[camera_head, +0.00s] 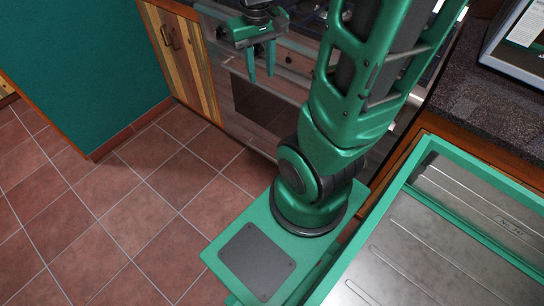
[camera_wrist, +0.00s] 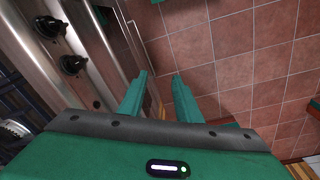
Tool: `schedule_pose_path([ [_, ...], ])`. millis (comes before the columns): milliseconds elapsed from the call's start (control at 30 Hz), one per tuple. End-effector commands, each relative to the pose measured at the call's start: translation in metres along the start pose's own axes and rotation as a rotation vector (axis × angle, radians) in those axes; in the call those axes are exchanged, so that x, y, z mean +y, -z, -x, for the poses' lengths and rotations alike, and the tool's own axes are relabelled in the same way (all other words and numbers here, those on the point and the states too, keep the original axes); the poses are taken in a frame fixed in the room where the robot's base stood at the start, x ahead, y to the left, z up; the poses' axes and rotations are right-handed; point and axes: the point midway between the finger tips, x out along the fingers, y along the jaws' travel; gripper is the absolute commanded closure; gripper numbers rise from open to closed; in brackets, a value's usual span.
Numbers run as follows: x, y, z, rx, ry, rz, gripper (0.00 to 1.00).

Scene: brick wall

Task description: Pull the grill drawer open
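The stove front (camera_head: 236,121), a steel-framed appliance with a dark glass window, stands behind and below my gripper in the head view. I cannot tell clearly which panel is the grill drawer. In the wrist view, the stove's steel front (camera_wrist: 92,50) runs along the left, with a long bar-like handle or edge near my left finger. My gripper (camera_head: 262,77) hangs in front of the upper part of the stove, fingers down. Its fingers are apart with nothing between them, as the wrist view also shows (camera_wrist: 160,76). Contact with a handle is not visible. My arm hides the right part of the stove.
Black knobs (camera_wrist: 73,64) sit on the stove's panel. A striped wooden cabinet (camera_head: 178,55) stands left of the stove, beside a green wall (camera_head: 75,60). A dark counter (camera_head: 490,95) is at the right. The tiled floor (camera_head: 130,215) in front is clear.

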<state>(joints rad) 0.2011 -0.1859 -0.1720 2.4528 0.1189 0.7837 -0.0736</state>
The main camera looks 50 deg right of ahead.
Motion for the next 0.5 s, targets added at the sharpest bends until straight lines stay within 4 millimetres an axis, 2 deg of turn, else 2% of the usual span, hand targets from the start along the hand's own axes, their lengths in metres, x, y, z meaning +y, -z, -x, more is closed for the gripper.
schedule_pose_path([
  [33,-0.004,0.018,-0.012,0.003,-0.007,0.026,0.69],
  [200,-0.02,0.074,-0.052,0.044,-0.018,0.113,0.69],
  [367,-0.038,0.121,-0.097,0.082,-0.019,0.196,0.69],
  [500,-0.055,0.156,-0.143,0.112,-0.012,0.263,0.69],
])
